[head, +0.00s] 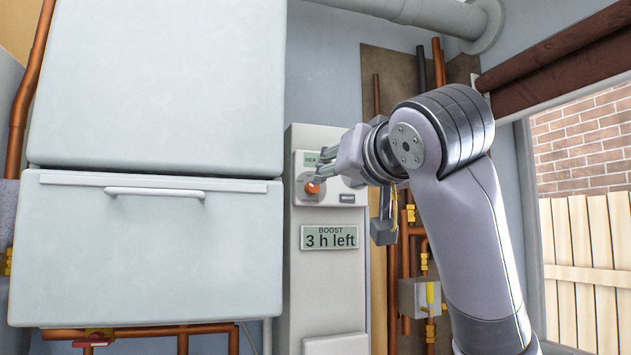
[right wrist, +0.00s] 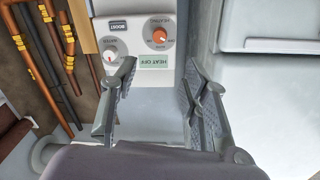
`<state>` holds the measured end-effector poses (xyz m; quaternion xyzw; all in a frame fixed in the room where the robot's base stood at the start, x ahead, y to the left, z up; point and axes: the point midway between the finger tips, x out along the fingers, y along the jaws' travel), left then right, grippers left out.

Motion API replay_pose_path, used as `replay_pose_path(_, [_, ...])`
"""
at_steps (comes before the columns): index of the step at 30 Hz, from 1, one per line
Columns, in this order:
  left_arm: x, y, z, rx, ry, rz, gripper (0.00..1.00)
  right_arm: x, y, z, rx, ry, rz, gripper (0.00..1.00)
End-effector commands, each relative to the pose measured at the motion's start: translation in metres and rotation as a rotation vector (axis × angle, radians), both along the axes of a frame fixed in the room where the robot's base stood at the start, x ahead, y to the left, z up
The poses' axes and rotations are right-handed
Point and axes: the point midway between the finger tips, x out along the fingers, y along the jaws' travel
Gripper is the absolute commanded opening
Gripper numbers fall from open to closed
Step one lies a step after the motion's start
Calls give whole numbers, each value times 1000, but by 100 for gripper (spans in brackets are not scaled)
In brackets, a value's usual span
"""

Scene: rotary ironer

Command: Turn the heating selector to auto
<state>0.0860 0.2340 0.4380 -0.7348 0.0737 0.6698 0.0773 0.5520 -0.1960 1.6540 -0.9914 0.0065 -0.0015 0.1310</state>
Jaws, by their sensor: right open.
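The heating selector is an orange knob (head: 312,187) on the upper panel of a pale control box (head: 330,280). It also shows in the right wrist view (right wrist: 160,37), where the panel appears upside down; I cannot tell its exact setting. A green display (right wrist: 155,62) beside it reads "HEAT OFF". My right gripper (head: 322,172) (right wrist: 158,85) is open, with its fingers close to the panel at the knob. In the wrist view the knob lies beyond the gap between the fingertips, and nothing is between them. My left gripper is out of view.
A white water knob (right wrist: 112,53) and a boost button (right wrist: 118,26) share the panel. A lower display (head: 330,237) reads "BOOST 3 h left". A large white appliance (head: 145,250) stands left of the box. Copper pipes (head: 405,270) run along its right, beside my right arm.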

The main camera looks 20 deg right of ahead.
Motion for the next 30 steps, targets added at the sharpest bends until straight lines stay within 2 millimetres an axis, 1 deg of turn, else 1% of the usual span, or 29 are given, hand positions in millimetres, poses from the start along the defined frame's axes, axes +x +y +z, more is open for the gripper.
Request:
replay_pose_path(1, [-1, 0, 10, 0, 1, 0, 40, 13, -1, 3, 0, 7, -2, 42])
replay_pose_path(3, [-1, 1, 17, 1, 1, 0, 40, 29, -1, 3, -1, 8, -2, 42])
replay_pose_path(12, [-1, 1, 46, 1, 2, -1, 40, 93, -2, 4, -1, 6, -3, 42])
replay_pose_path(15, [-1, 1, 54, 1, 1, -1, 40, 111, -2, 3, -1, 5, -2, 42])
replay_pose_path(18, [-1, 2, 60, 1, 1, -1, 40, 125, -2, 3, -1, 3, -1, 42])
replay_pose_path(21, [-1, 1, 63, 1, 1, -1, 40, 134, -2, 2, 0, 2, 0, 42])
replay_pose_path(25, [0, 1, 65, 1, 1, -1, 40, 139, -2, 0, -1, 1, -1, 42])
replay_pose_path(30, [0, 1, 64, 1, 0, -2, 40, 140, -2, 0, -1, 0, 0, 42])
